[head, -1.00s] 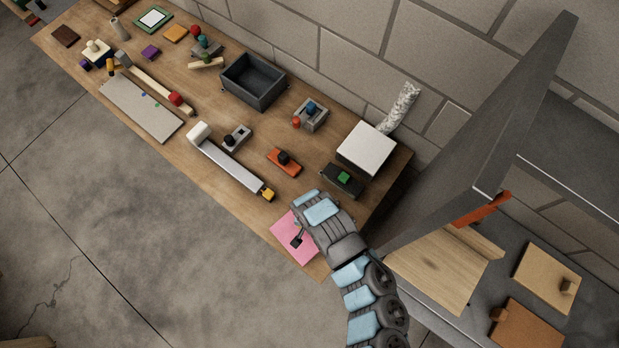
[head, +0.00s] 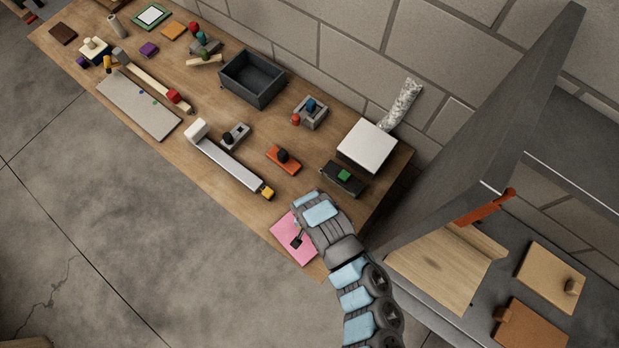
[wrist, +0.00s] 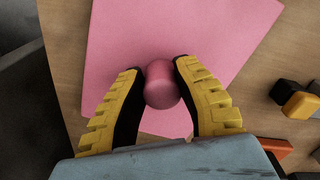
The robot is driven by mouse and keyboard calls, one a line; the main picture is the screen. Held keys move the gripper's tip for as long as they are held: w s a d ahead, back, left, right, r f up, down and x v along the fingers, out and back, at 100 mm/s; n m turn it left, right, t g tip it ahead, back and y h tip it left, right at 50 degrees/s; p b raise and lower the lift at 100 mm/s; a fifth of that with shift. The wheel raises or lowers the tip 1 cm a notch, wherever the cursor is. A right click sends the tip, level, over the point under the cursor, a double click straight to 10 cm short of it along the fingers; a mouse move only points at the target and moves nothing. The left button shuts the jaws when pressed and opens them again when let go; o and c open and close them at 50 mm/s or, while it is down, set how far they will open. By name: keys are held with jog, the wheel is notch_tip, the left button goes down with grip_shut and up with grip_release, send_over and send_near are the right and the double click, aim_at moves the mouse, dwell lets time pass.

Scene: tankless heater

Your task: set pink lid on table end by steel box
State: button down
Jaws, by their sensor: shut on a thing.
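The pink lid (head: 303,255) is a flat square plate near the front edge of the table, at its right end. In the wrist view the lid's plate (wrist: 190,30) spreads under my gripper, with a round pink knob (wrist: 162,88) on it. My gripper (head: 297,240) has its yellow-and-black fingers on both sides of the knob, shut on it. The lid lies flat at or very near the tabletop; contact cannot be told. A white-topped box (head: 366,147) stands at the back of the same end. I cannot tell which box is the steel one.
A dark open bin (head: 252,82), an orange block with a black knob (head: 283,159) and a dark block with a green top (head: 343,178) stand on the table. A long pale bar (head: 230,165) lies left of the lid. A large grey panel (head: 490,130) rises at right.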

jog(key=shift+f+b, duration=0.3)
jog(key=shift+f, duration=0.2)
jog(key=c, duration=0.8)
grip_release()
notch_tip(320, 180, up, 11)
jog(key=shift+w+r, duration=0.1)
jog(key=shift+r, duration=0.45)
